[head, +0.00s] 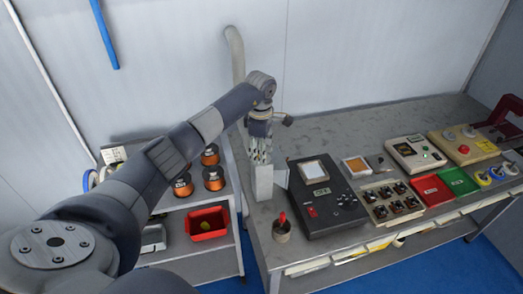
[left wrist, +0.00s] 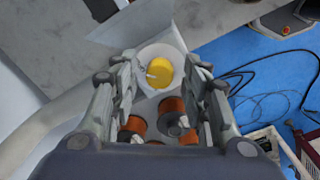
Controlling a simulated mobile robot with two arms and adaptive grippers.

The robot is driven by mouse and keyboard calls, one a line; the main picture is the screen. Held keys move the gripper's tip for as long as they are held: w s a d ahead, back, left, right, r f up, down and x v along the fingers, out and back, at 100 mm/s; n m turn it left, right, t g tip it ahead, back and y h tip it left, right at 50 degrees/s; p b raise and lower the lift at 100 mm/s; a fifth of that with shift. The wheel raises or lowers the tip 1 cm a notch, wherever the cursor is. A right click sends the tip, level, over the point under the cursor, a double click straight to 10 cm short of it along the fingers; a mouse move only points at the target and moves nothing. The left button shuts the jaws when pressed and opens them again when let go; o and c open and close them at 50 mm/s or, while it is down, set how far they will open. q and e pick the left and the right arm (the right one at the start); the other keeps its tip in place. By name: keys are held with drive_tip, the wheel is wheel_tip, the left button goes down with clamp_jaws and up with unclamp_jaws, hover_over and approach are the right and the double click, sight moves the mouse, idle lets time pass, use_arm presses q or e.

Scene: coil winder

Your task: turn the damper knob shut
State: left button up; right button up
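The damper knob (left wrist: 160,72) is a round yellow knob with a white pointer mark on a pale round collar (left wrist: 160,54). It shows in the left wrist view, ahead of and between my left gripper's fingers (left wrist: 160,80). The fingers are apart, with gaps on both sides of the knob; I cannot tell how deep it sits between them. In the head view my left gripper (head: 260,150) hangs at the grey duct (head: 236,50) by the bench's left end, and the knob is hidden there. My right gripper is not in view.
A pale upright duct part (head: 263,184) stands below my left gripper. A black instrument (head: 325,208) and a red-handled tool in a cup (head: 282,228) are close to its right. A lower shelf with copper spools (head: 214,178) and a red bin (head: 208,222) is to the left.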

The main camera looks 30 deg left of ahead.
use_arm(q)
clamp_jaws()
drive_tip(key=shift+n, duration=0.3)
drive_tip(key=n+b, duration=0.1)
drive_tip(key=n, duration=0.1)
drive_tip(key=shift+n+b, duration=0.3)
drive_tip(key=shift+n, duration=0.1)
drive_tip(key=n+b, duration=0.1)
drive_tip(key=n, duration=0.2)
drive_tip(key=shift+n, duration=0.3)
drive_tip(key=n+b, duration=0.1)
drive_tip(key=n, duration=0.4)
drive_tip(key=shift+w+y, duration=0.1)
drive_tip(key=shift+y, duration=0.2)
drive_tip(key=n, duration=0.5)
drive_tip(key=shift+n+g+b, duration=0.3)
drive_tip(key=shift+n, duration=0.1)
